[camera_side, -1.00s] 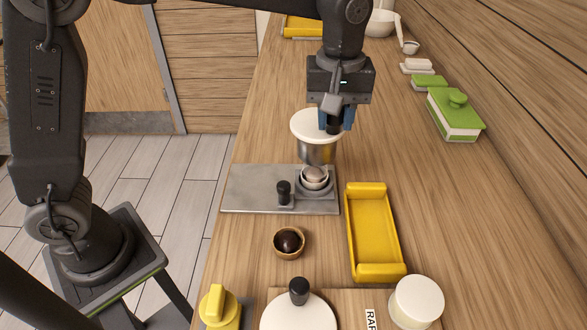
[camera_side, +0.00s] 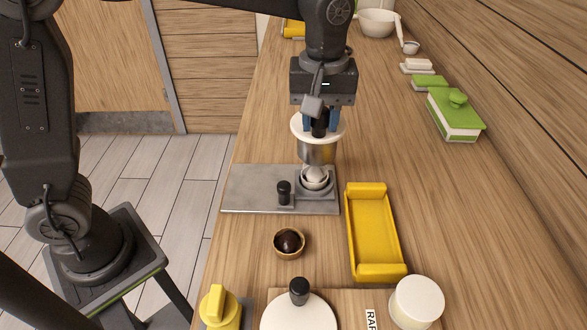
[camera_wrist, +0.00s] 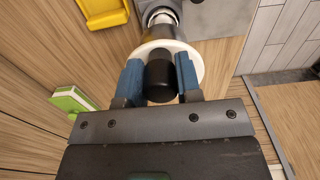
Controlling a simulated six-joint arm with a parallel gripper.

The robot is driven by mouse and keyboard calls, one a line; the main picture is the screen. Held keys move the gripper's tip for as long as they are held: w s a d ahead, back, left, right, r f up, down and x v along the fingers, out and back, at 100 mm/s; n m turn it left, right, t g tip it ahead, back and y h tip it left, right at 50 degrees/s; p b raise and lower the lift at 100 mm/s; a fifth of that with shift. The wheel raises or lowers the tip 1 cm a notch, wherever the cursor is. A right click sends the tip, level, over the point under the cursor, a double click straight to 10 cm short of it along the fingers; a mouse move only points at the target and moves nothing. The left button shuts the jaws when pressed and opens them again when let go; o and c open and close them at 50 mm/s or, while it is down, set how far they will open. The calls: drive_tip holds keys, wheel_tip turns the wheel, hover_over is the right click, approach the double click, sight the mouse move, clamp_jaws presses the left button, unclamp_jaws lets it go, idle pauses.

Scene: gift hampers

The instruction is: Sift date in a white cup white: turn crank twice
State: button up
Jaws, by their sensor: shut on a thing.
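The sifter is a silver drum with a white disc top (camera_side: 300,128) and a black crank knob (camera_side: 319,130). It stands at the back of a grey metal base plate (camera_side: 250,188). My gripper (camera_side: 320,124) is above the disc and shut on the black knob; the wrist view shows the knob (camera_wrist: 160,82) between both blue fingers. A white rounded thing, perhaps the white cup (camera_side: 315,177), sits in a ring holder under the drum; its contents cannot be told. A small brown bowl (camera_side: 279,248) with a dark round thing, perhaps a date (camera_side: 289,241), stands in front.
A yellow tray (camera_side: 372,235) lies to the right of the base plate. A short black peg (camera_side: 284,192) stands on the plate. A white round lid (camera_side: 300,315) and a white jar (camera_side: 418,300) are at the front. A green-lidded box (camera_side: 455,115) stands back right.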

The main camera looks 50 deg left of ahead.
sight(298, 125)
drive_tip(key=shift+s+a, duration=0.3)
drive_tip(key=shift+a, duration=0.2)
drive_tip(key=shift+s+a, duration=0.15)
drive_tip(key=shift+a, duration=0.35)
drive_tip(key=shift+a, duration=0.65)
drive_tip(key=shift+a, duration=0.45)
